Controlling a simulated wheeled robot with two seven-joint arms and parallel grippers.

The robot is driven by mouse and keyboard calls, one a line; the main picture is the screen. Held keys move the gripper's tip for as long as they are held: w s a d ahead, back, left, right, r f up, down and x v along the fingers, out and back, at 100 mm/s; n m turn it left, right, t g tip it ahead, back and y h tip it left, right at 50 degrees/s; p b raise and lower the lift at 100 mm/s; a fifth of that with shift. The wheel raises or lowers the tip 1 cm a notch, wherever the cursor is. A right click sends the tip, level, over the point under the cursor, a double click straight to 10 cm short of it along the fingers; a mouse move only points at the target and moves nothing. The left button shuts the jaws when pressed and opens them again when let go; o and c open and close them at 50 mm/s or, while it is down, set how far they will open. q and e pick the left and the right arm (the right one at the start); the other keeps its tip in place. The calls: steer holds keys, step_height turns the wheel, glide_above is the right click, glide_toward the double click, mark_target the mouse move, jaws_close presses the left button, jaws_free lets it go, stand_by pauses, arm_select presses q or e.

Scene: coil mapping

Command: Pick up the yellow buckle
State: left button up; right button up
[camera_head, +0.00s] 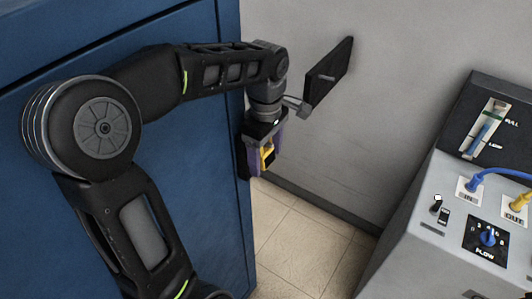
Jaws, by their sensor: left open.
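The yellow buckle (267,155) is a small yellow piece at the end of my left arm, just beyond the right edge of the blue cabinet. My left gripper (262,160) points down, with its dark and purple fingers on either side of the yellow piece. The gripper is open. The fingers and gripper body hide part of the buckle, and I cannot tell whether they touch it. My right gripper is not in view.
A blue cabinet (215,215) stands behind my left arm. A black plate (330,72) is near the grey wall, close to my left wrist. A grey control console (420,235) with a blue knob and cables stands at right. Tiled floor (295,250) is clear between them.

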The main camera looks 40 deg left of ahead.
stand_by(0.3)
arm_select(q)
steer(key=c, duration=1.4)
steer(key=shift+r, duration=0.2)
steer(key=shift+c, duration=0.2)
steer(key=shift+r, duration=0.5)
steer(key=d+b, duration=0.4)
steer(key=d, duration=1.4)
steer(key=shift+w, duration=0.2)
steer(key=shift+r, duration=0.1)
